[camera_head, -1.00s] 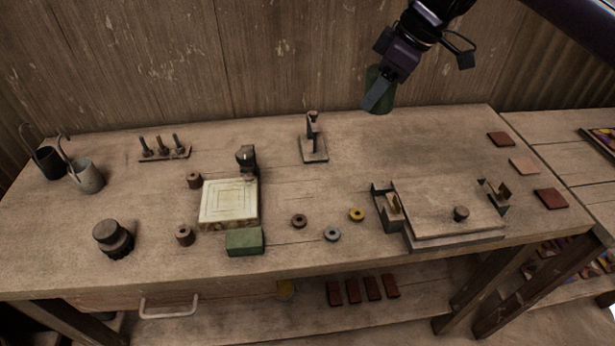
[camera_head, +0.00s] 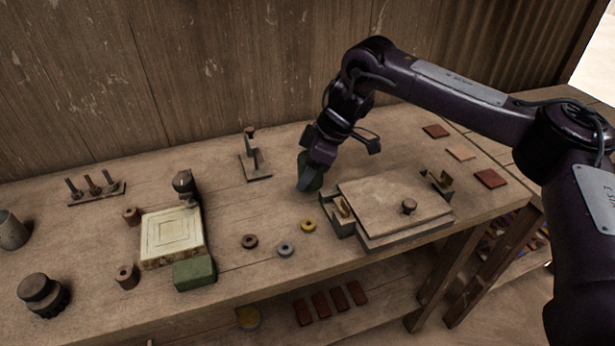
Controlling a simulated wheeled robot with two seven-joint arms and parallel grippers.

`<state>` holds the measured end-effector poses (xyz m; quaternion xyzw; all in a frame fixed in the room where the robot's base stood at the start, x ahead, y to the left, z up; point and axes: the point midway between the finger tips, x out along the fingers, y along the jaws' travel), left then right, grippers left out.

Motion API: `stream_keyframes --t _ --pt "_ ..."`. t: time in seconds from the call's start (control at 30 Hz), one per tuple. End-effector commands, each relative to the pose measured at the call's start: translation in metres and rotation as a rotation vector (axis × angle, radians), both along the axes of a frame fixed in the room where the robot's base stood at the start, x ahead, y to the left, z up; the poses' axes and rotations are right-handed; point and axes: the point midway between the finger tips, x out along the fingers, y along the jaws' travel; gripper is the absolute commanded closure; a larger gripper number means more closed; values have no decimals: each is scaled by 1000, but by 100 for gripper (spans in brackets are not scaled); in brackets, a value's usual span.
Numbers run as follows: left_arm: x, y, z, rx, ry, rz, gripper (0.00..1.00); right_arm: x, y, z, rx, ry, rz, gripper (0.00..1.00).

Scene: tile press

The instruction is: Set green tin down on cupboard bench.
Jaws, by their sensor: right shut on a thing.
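My right gripper (camera_head: 309,178) is shut on the green tin (camera_head: 307,160), a dark green cylinder partly hidden behind the fingers. The tin is at the middle of the wooden bench (camera_head: 225,207), just left of the flat board and behind the yellow ring. It looks upright and at or close to the bench top; I cannot tell whether it touches. My left gripper is not in view.
A board with a knob (camera_head: 395,203) and metal brackets lies right of the tin. A yellow ring (camera_head: 308,226) is in front, and a small stand (camera_head: 255,168) is behind left. A pale tile (camera_head: 172,238) and green block (camera_head: 194,273) are further left. Bare bench lies between the stand and rings.

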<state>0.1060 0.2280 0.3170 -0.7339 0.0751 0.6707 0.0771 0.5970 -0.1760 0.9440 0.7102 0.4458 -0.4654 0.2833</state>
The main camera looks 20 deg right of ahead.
Motion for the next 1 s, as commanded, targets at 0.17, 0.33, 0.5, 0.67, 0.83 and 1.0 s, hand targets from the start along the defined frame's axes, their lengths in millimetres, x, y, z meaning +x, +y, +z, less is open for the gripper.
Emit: stream_keyframes --t 0.17,0.33,0.5,0.67,0.83,1.0 --pt "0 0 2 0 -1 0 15 0 0 -21 0 0 0 79" --pt "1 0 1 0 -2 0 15 0 0 -23 0 -2 0 79" --pt "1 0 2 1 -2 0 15 0 0 -25 1 0 0 79" --pt "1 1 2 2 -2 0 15 0 0 -26 0 1 0 34" --pt "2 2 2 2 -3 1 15 0 0 -26 0 1 0 28" --pt "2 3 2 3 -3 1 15 0 0 -24 0 0 1 28"
